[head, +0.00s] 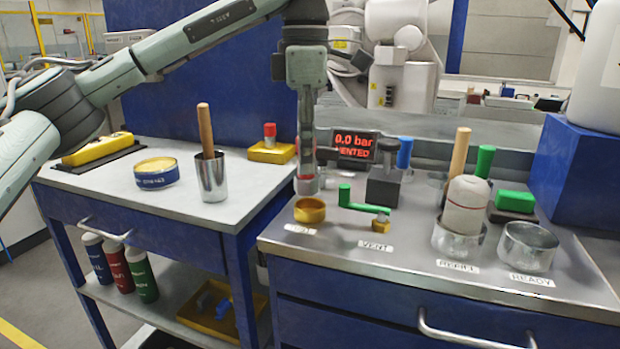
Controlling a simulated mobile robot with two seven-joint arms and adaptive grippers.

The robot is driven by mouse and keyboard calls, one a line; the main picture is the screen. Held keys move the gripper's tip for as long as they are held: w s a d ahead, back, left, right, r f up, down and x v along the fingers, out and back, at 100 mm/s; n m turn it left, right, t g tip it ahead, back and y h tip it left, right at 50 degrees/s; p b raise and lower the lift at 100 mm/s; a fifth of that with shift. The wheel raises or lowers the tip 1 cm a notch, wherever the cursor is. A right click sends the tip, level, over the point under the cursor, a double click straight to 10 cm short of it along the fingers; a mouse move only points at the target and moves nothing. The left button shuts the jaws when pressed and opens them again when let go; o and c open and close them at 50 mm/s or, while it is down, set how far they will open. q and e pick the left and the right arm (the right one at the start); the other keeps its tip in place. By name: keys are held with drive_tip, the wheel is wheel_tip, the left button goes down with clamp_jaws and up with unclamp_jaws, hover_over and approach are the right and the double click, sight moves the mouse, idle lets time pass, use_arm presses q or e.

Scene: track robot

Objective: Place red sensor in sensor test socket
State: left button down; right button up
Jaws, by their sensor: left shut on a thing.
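My left gripper (307,176) points straight down, shut on a small grey piece with a red band (306,186), which looks like the red sensor; the fingers hide most of it. It is above a round brass-yellow socket (310,210) on the grey bench top, apart from it, with a label in front that is too small to read surely. A red-topped piece (269,132) stands upright in a yellow block (268,152) on the left table. My right gripper is not in view.
A green handle (362,200) labelled VENT and a dark block (383,186) stand right of the socket. A display (356,146) reads 0.0 bar, VENTED. Metal cups (527,246) are at right. A steel cup (212,180) with a wooden handle and a yellow tin (156,172) are at left.

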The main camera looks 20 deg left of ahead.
sight(310, 179)
use_arm(q)
drive_tip(key=shift+w+d+f, duration=0.15)
drive_tip(key=shift+w+f, duration=0.2)
drive_tip(key=shift+w, duration=0.15)
wheel_tip(310, 179, down, 3)
drive_tip(key=shift+f, duration=0.4)
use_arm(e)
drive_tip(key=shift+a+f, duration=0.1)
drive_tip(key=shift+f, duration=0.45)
use_arm(q)
drive_tip(key=shift+f, duration=0.3)
drive_tip(key=c, duration=1.3)
unclamp_jaws()
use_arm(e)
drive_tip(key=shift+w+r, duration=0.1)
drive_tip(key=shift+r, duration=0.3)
